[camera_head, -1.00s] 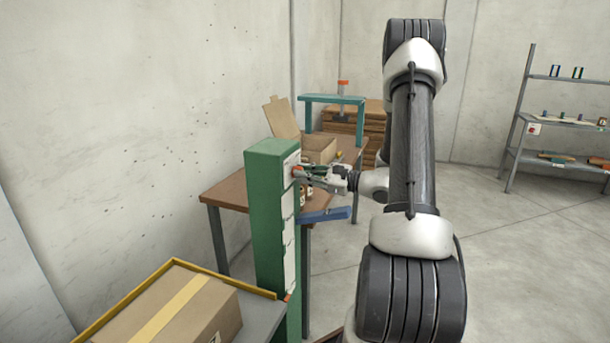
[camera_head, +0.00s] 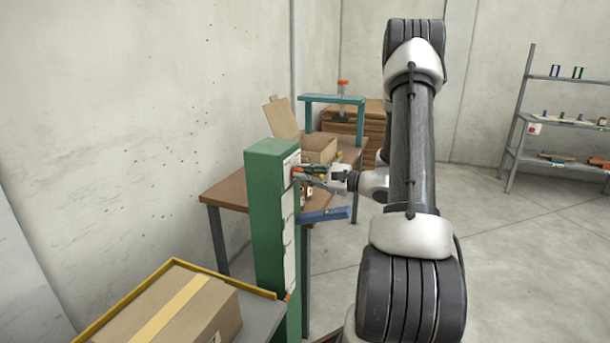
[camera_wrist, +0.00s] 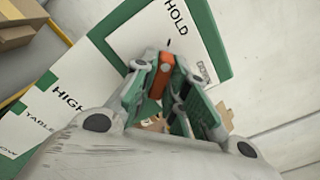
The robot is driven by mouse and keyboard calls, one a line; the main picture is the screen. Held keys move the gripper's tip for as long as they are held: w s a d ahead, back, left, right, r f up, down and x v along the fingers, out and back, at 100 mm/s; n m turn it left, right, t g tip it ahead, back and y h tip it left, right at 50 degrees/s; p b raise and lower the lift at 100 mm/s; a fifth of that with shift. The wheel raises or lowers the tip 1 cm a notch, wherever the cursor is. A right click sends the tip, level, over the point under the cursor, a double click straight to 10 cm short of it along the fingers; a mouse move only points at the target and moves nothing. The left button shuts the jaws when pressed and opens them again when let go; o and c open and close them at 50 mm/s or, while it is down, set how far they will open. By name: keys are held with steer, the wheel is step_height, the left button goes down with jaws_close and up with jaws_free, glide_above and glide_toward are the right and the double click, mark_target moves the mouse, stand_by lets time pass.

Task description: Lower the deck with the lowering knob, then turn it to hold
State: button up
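The orange-red lowering knob (camera_wrist: 157,78) sits on the white panel of the green column (camera_head: 270,200), near its top. In the wrist view the knob is between my fingertips, which appear to press on both sides. My gripper (camera_wrist: 157,72) reaches it from the right in the head view (camera_head: 300,171). The panel reads HOLD, HIGH and TABLE, and part of another word shows at the edge. A small dark mark lies between the knob and HOLD. The knob's base is partly hidden by the fingers. I cannot tell which surface is the deck.
A taped carton (camera_head: 175,310) stands on a yellow-edged surface (camera_head: 115,300) at front left. Behind is a brown table (camera_head: 228,190) with an open box (camera_head: 318,148). Shelves (camera_head: 560,120) stand far right; the floor before them is clear.

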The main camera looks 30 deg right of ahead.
steer(key=o, duration=0.4)
steer(key=shift+o, duration=0.2)
steer(key=v, duration=1.2)
